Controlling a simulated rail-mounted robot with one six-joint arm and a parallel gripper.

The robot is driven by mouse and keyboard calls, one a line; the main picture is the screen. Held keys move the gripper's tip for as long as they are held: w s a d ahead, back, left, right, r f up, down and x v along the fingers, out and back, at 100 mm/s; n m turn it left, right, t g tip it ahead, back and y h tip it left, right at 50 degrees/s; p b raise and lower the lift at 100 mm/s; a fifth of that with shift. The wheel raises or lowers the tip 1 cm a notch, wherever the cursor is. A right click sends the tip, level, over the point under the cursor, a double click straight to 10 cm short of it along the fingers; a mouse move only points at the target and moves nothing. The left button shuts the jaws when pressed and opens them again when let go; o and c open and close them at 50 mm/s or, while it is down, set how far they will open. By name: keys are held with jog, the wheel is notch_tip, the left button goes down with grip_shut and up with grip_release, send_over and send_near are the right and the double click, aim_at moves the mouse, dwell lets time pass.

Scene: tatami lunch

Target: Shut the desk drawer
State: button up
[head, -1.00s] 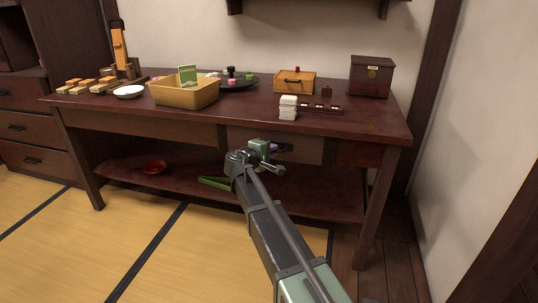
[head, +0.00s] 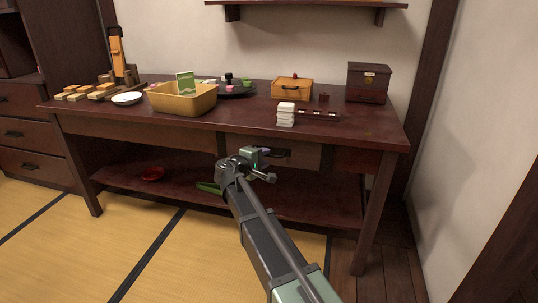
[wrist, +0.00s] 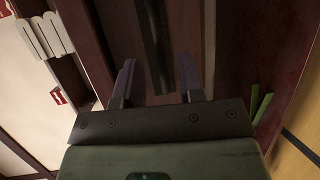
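The desk drawer (head: 308,156) is a dark wooden front below the right half of the desktop, with a dark handle (head: 281,153). It appears to stand slightly out from the desk, but how far I cannot tell. My gripper (head: 264,162) is in front of the drawer's left part, near the handle and partly covering the front. In the wrist view the two fingers (wrist: 155,82) are apart with nothing gripped between them. A dark bar, probably the handle (wrist: 153,40), lies beyond them against the drawer front. Contact cannot be told.
The desktop (head: 232,117) holds a yellow basket (head: 183,103), a wooden box (head: 291,91), a white stack (head: 286,115) and a dark chest (head: 368,83). The tatami in front is clear.

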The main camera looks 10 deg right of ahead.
jog(key=v, duration=0.7)
jog(key=shift+p, duration=0.4)
jog(key=shift+s+f, duration=0.15)
jog(key=s+d+f+m+g+y+p, duration=0.1)
jog(key=s+f+m+g+y, duration=0.3)
jog(key=s, duration=0.4)
jog(key=s+d+f+m+g+y, duration=0.1)
jog(key=s+d+f+g+y, duration=0.15)
jog(key=s+f, duration=0.4)
jog(key=s+m+g+y+p, duration=0.3)
jog(key=s+g+y, duration=0.15)
jog(key=s, duration=1.05)
notch_tip(320, 180, up, 39)
jog(key=d+m+y+p, duration=0.1)
jog(key=d+p, duration=0.1)
jog(key=p, duration=3.6)
jog(key=shift+d+t, duration=0.3)
jog(key=shift+d, duration=0.05)
